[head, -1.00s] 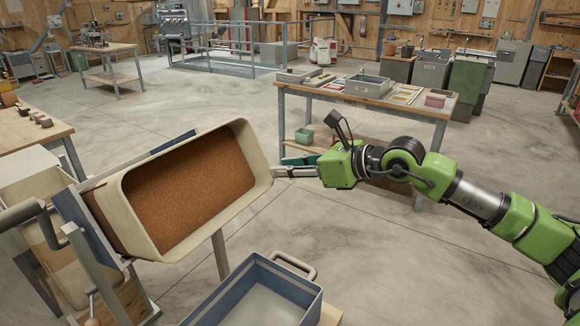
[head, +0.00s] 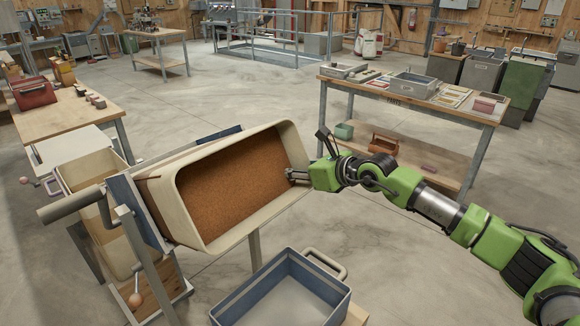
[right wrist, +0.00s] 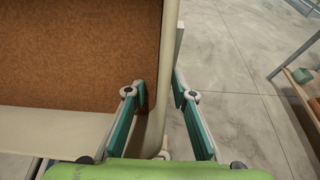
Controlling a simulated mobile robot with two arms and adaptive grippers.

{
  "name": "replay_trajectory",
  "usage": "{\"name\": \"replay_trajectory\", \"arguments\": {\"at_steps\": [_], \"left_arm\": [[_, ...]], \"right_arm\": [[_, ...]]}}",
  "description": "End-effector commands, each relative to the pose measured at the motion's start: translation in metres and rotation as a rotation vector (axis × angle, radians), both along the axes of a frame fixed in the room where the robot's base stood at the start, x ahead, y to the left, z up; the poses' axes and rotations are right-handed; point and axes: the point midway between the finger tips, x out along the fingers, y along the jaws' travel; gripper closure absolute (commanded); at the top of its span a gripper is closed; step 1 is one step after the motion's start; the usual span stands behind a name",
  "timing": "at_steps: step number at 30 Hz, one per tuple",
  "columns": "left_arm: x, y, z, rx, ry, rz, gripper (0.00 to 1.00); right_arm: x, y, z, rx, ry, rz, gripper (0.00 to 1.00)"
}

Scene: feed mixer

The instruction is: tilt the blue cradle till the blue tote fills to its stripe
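A cream bin (head: 222,243) full of brown grain (head: 225,185) lies tilted in the blue cradle (head: 138,212), its mouth facing me. The grain and the bin's rim (right wrist: 168,60) also show in the right wrist view. My right gripper (head: 294,174) is at the bin's right rim. In the right wrist view my right gripper (right wrist: 160,98) is open, with one finger on each side of the rim. My left gripper is out of view.
A grey crank handle (head: 72,204) and a post with a round knob (head: 136,300) stand left of the bin. A workbench with trays (head: 420,94) stands behind my right arm. A wooden table (head: 62,118) is at the left. The floor between is clear.

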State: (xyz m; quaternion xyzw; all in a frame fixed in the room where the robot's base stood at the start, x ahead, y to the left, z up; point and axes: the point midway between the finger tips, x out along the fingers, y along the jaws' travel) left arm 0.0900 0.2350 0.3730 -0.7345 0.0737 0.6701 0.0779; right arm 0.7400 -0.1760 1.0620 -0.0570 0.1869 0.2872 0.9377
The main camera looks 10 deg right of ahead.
Motion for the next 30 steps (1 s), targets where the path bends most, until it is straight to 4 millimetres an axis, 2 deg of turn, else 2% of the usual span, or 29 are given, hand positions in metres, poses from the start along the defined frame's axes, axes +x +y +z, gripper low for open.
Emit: {"name": "replay_trajectory", "arguments": {"at_steps": [10, 12, 13, 30], "left_arm": [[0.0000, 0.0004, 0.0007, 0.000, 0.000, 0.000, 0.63], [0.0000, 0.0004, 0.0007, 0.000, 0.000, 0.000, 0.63], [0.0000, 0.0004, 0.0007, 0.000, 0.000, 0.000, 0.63], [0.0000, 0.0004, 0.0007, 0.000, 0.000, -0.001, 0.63]], "right_arm": [[0.0030, 0.0020, -0.0015, 0.000, 0.000, 0.000, 0.76], [0.0029, 0.0019, -0.0015, 0.000, 0.000, 0.000, 0.95], [0.0029, 0.0019, -0.0015, 0.000, 0.000, 0.000, 1.00], [0.0028, 0.0015, -0.0017, 0.000, 0.000, -0.001, 1.00]]}}
